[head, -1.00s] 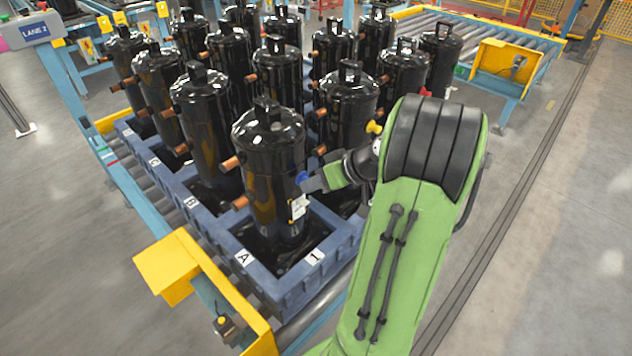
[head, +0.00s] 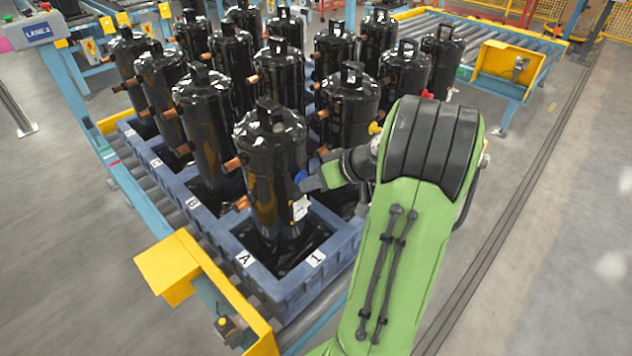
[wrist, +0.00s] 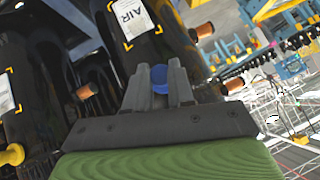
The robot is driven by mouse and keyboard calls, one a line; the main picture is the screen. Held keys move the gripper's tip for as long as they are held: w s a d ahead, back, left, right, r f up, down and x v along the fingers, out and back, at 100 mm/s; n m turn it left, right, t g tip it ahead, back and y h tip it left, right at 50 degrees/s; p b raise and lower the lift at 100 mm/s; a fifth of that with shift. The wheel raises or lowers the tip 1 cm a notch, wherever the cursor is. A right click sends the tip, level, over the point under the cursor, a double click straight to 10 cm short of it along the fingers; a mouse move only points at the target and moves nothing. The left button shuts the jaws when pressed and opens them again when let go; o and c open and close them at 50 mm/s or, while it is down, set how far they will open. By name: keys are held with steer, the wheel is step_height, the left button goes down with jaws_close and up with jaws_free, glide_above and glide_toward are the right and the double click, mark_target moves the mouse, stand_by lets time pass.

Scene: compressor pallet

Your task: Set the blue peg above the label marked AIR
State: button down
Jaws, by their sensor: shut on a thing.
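My gripper (wrist: 160,82) is shut on the blue peg (wrist: 158,77), whose round end shows between the fingers in the wrist view. In the head view the blue peg (head: 301,177) is at the right side of the front black compressor (head: 272,160), slightly above its white label (head: 300,208). The wrist view shows the label marked AIR (wrist: 129,14) on this compressor, framed by yellow corner marks. I cannot tell whether the peg touches the compressor or enters a hole, since the fingers hide its far end.
Several black compressors with copper stubs stand in a blue pallet (head: 283,284) on a roller conveyor. A neighbouring compressor (head: 347,100) stands close behind my gripper. A yellow plug (head: 375,128) and a red one (head: 427,94) show near my arm. The floor at right is clear.

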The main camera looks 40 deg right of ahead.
steer(key=shift+w, duration=0.25)
steer(key=c, duration=0.9)
jaws_free()
steer(key=p+v, duration=0.4)
steer(key=v, duration=1.2)
steer(key=shift+w, duration=0.1)
